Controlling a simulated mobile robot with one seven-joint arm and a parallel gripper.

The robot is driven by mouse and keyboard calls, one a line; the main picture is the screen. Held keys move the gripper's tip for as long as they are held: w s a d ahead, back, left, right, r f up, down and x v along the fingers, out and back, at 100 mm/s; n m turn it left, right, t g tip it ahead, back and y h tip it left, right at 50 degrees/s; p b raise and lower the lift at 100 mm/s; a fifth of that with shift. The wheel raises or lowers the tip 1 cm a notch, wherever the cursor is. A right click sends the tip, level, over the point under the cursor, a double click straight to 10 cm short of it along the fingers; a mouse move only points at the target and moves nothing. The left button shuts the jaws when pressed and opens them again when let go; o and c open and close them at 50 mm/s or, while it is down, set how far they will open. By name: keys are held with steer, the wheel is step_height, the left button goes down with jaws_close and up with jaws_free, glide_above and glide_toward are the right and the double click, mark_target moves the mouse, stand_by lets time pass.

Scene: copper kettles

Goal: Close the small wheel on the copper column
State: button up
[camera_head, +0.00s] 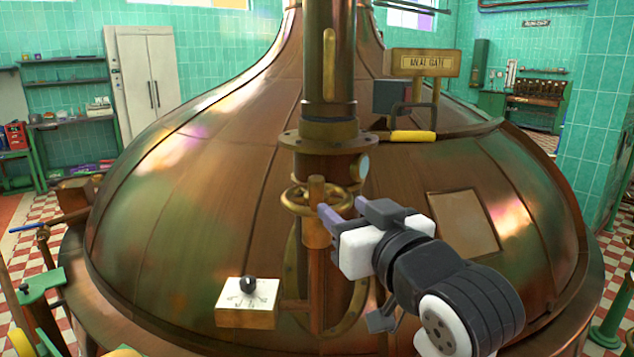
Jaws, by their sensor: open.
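The small brass wheel (309,200) sits at the foot of the copper column (332,70), in front of the big copper kettle (220,170). My gripper (338,214) reaches in from the lower right. Its purple-grey fingers are open and lie just right of the wheel and post. I cannot tell whether a fingertip touches either. The far finger is partly hidden.
A box with a black knob (247,283) stands lower left of the wheel. A round gauge (359,167) is just above my fingers. Free air lies left of the wheel.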

mark_target(320, 188)
steer(key=p+x, duration=0.2)
steer(key=x, duration=0.9)
steer(key=shift+w, duration=0.1)
jaws_close()
